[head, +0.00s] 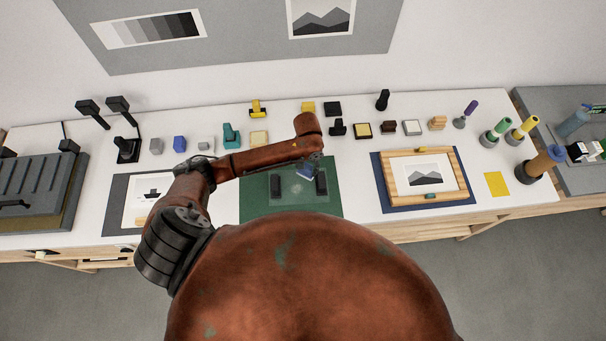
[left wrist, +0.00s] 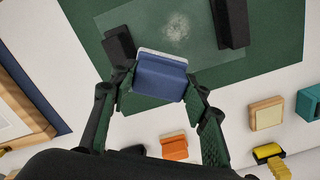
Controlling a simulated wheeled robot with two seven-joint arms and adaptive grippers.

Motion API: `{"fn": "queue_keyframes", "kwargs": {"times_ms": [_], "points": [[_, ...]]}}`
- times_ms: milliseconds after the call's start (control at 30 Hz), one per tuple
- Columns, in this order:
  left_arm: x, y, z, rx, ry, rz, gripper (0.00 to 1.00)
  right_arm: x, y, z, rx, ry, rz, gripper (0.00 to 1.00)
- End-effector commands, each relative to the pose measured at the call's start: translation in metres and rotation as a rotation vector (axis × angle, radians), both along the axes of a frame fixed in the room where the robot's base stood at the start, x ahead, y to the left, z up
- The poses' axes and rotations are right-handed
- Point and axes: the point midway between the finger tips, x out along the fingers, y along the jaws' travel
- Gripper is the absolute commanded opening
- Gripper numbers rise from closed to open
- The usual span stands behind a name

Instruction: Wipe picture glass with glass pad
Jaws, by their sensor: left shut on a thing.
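The picture glass (head: 291,194) is a clear pane lying on a green mat (head: 256,206), with a black block at its left and another at its right. A pale smudge (head: 296,188) shows near its middle, and the smudge also shows in the left wrist view (left wrist: 176,28). My left gripper (head: 308,169) is shut on the blue glass pad (left wrist: 160,78), which has a white layer along its far edge. The pad is over the back edge of the glass, away from the smudge. I cannot tell whether it touches the glass. My right gripper is in neither view.
A wooden picture frame (head: 452,174) lies on a dark blue mat to the right, beside a yellow square (head: 496,184). Several small blocks and tools stand along the back of the white table. A grey ribbed case (head: 42,183) is at the far left. A print lies left of the green mat.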

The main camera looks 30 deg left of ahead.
Motion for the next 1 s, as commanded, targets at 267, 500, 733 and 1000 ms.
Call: {"fn": "queue_keyframes", "kwargs": {"times_ms": [267, 500, 733, 1000], "points": [[-0.019, 0.014, -0.001, 0.013, -0.012, -0.533, 0.24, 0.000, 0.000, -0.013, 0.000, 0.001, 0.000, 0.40], [-0.040, 0.022, -0.003, 0.007, 0.001, -0.878, 0.24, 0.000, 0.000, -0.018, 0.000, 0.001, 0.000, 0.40], [-0.044, 0.022, -0.003, 0.003, 0.002, -0.954, 0.24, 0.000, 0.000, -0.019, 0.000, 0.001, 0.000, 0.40], [-0.044, 0.022, -0.003, 0.003, 0.003, -0.951, 0.24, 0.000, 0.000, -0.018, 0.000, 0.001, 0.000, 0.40]]}}
